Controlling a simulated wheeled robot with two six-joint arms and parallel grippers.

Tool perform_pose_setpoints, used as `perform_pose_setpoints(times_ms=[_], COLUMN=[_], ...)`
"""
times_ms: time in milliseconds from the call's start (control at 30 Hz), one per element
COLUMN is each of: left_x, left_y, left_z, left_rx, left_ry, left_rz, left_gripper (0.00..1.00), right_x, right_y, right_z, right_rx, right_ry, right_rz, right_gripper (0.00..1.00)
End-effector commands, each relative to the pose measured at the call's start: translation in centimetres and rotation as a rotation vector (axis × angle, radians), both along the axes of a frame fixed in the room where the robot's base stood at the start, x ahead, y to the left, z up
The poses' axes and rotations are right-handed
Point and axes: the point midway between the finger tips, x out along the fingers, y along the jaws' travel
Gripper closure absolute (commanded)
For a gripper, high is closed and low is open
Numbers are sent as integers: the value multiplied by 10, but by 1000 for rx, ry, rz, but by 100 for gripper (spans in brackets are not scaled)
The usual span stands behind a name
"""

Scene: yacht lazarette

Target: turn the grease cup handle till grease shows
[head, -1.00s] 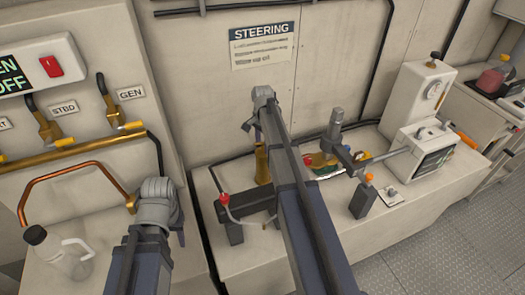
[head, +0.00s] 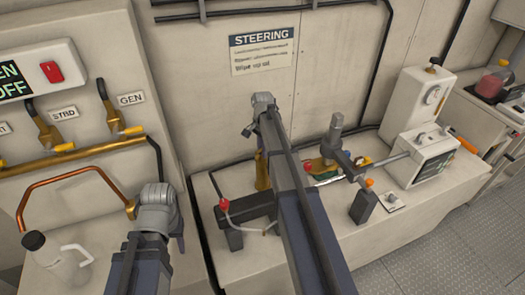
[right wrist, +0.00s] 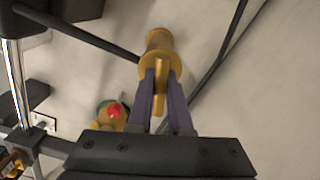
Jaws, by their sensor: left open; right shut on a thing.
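The grease cup (head: 262,172) is a brass cylinder on the light bench below the STEERING sign, partly hidden behind my right arm in the head view. In the right wrist view the brass cup (right wrist: 159,42) stands out beyond my fingers, with its flat brass handle (right wrist: 161,80) pointing toward me. My right gripper (right wrist: 160,82) is shut on this handle, one finger on each side. I cannot make out any grease on the cup. My left arm stands at the left of the head view over the left bench; its fingers are hidden.
A grey-and-brass mechanism (head: 335,150) and a white box with a screen (head: 425,155) are to the right. A jug (head: 58,260) sits at the lower left. Pipes run along the walls.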

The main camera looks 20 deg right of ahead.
Motion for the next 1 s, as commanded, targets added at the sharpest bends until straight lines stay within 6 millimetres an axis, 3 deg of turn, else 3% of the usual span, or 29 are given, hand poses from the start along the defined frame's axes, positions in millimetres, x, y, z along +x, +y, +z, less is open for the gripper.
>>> perform_pose_setpoints(times_ms=[400, 700, 733, 933, 1000], left_x=[0, 0, 0, 0, 0], left_y=[0, 0, 0, 0, 0], left_z=[0, 0, 0, 0, 0], left_rx=[0, 0, 0, 0, 0], left_ry=[0, 0, 0, 0, 0], left_rz=[0, 0, 0, 0, 0], left_gripper=[55, 55, 55, 55, 55], right_x=[0, 0, 0, 0, 0], right_y=[0, 0, 0, 0, 0], right_z=[0, 0, 0, 0, 0], right_rx=[0, 0, 0, 0, 0], right_ry=[0, 0, 0, 0, 0], right_rz=[186, 198, 198, 197, 197], right_gripper=[100, 100, 80, 58, 55])
